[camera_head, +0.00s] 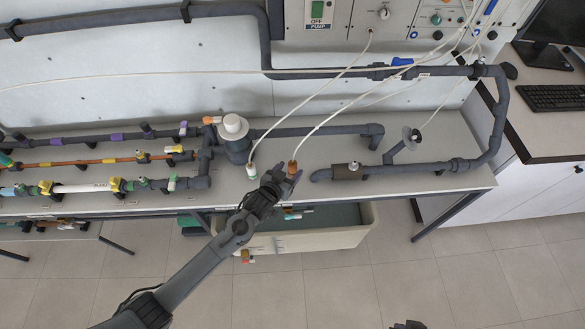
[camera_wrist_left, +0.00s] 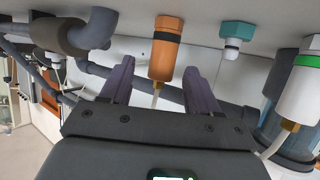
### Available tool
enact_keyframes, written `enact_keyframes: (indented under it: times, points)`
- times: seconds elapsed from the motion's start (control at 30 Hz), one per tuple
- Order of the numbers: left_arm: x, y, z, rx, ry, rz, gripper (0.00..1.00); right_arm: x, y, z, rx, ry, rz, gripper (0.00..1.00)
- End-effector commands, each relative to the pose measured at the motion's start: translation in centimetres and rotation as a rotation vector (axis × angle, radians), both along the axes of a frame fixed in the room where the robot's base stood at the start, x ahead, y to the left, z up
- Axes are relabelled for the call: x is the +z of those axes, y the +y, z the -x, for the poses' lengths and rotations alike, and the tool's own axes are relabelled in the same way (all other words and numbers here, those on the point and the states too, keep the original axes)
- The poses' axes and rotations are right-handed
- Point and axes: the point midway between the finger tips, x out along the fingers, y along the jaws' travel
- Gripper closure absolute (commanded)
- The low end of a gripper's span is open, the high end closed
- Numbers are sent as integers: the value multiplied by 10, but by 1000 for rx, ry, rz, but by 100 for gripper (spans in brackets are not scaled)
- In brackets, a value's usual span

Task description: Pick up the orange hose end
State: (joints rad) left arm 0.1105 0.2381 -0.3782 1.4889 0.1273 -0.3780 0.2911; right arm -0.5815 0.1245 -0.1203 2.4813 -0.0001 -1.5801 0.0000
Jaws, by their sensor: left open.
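The orange hose end (camera_head: 292,167) stands upright at the bench's front edge, with a pale hose rising from it. In the left wrist view, which looks tipped over, the orange hose end (camera_wrist_left: 164,52) has a black band and shows between my finger tips. My left gripper (camera_head: 284,177) is open, its fingers beside the hose end; in the wrist view a gap shows on both sides of it (camera_wrist_left: 160,76). A dark part at the bottom edge of the head view may be my right gripper (camera_head: 408,325); its jaws cannot be made out.
A white hose end with a green band (camera_wrist_left: 301,88) stands close by, left in the head view (camera_head: 251,171). A teal fitting (camera_wrist_left: 235,40) shows nearby. Grey pipes (camera_head: 400,167) run along the bench. A pale tub (camera_head: 330,235) is below the front edge.

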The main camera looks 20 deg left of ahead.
Motion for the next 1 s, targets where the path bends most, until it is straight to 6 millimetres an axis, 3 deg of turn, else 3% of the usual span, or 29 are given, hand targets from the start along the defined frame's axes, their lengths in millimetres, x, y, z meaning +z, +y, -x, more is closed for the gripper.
enact_keyframes:
  times: [0.27, 0.6, 1.0]
  points:
    - [-15, -1, -30, 1, -2, -1, 39, -11, 0, 0, -1, 0, 0, 100]
    - [-17, -1, -34, 0, -1, -1, 40, -11, 1, 0, -4, 0, -5, 100]
    - [-16, -1, -34, 0, -1, -1, 100, -11, 2, -1, -5, 0, -7, 100]
